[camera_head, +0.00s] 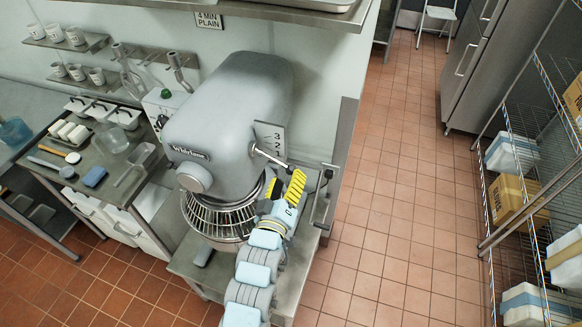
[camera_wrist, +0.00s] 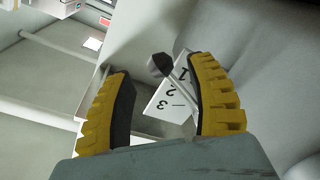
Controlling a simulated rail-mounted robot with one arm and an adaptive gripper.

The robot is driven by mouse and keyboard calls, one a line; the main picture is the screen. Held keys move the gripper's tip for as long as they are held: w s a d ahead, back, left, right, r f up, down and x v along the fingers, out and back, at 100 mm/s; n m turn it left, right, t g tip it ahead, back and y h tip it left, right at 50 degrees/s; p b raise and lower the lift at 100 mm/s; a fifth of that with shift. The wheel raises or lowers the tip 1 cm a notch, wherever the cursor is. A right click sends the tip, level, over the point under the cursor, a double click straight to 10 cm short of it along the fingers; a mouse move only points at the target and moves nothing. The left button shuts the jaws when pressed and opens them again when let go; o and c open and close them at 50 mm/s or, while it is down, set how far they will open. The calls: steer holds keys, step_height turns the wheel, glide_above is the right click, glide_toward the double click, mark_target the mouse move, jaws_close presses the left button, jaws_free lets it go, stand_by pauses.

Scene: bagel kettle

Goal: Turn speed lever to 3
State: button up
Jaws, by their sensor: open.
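The large grey mixer (camera_head: 232,115) stands on a metal table. A white speed plate (camera_head: 270,137) on its side bears 3, 2 and 1 from top to bottom; it also shows in the wrist view (camera_wrist: 172,106). The speed lever (camera_head: 272,159) is a thin rod slanting down right past the plate's lower end, near 1. In the wrist view its dark knob (camera_wrist: 158,66) lies near the 1. My gripper (camera_head: 286,181) is open, with yellow fingers just below the lever. In the wrist view the knob appears between my fingers (camera_wrist: 163,68); contact cannot be told.
A wire bowl guard (camera_head: 215,215) is below the mixer head, left of my arm. A wall edge (camera_head: 345,150) stands close on the right. A prep table (camera_head: 95,165) is at left, a wire rack (camera_head: 520,150) at far right. The tiled floor between is free.

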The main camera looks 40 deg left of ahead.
mark_target(289, 174)
steer(key=x, duration=0.2)
steer(key=shift+w+a+r, duration=0.1)
steer(key=shift+w, duration=0.25)
steer(key=shift+w+a+p, duration=0.25)
steer(key=shift+w+p, duration=0.05)
steer(key=shift+p, duration=0.05)
steer(key=shift+c, duration=0.2)
jaws_close()
